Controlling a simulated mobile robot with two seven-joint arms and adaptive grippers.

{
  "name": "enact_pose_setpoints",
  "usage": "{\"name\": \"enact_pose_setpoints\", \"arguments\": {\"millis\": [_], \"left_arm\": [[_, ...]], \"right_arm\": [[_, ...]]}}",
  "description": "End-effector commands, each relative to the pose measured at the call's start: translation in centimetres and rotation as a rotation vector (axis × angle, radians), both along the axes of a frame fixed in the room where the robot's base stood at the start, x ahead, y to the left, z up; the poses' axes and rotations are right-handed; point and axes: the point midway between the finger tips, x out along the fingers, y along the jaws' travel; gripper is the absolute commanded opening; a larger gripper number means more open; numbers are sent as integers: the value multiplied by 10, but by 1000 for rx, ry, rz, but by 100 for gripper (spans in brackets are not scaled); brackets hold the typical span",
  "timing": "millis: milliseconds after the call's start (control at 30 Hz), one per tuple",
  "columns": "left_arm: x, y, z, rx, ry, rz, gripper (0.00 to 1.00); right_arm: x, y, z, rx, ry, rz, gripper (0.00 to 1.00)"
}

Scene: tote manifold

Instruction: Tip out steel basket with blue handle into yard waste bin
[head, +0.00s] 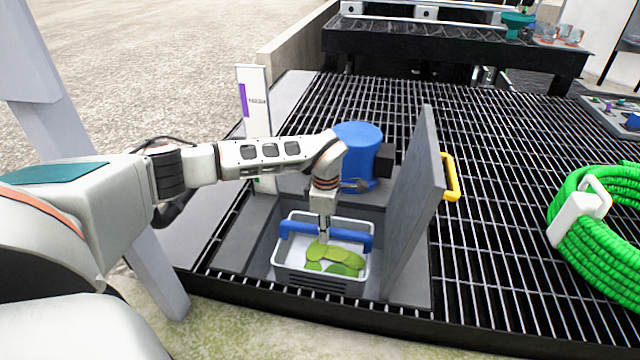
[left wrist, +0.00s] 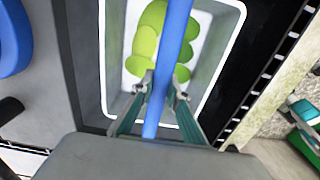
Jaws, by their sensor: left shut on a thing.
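Several flat green pieces (head: 335,262) lie inside. My left gripper (head: 323,236) points down, shut on the handle near its middle. In the left wrist view the two fingers (left wrist: 160,100) flank the blue bar (left wrist: 180,35), with the basket rim (left wrist: 236,25) and green pieces below. I cannot pick out the yard waste bin with certainty. My right gripper is not in view.
A grey upright panel (head: 411,205) with a yellow handle (head: 451,177) stands close right of the basket. A blue rounded object (head: 358,150) is behind it. A coiled green hose (head: 610,240) lies at right. The grating (head: 500,240) between panel and hose is clear.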

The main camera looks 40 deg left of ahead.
Motion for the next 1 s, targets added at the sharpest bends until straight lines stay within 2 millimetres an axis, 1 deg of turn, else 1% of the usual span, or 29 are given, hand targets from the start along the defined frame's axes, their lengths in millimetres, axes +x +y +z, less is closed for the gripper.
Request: {"name": "enact_pose_setpoints", "arguments": {"millis": [33, 133, 333, 567, 667, 733, 1000], "left_arm": [[3, 0, 14, 1, -9, 0, 0], [1, 0, 20, 1, -5, 0, 0], [-1, 0, 20, 0, 2, 0, 0], [0, 0, 21, 0, 1, 0, 0], [1, 0, 32, 0, -4, 0, 0], [2, 0, 43, 0, -8, 1, 0], [2, 0, 73, 0, -9, -1, 0]], "right_arm": [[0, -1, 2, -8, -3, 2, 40], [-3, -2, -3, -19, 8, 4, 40], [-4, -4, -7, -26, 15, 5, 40], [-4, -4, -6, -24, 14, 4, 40], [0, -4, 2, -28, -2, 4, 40], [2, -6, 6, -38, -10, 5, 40], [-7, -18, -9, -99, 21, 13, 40]]}}
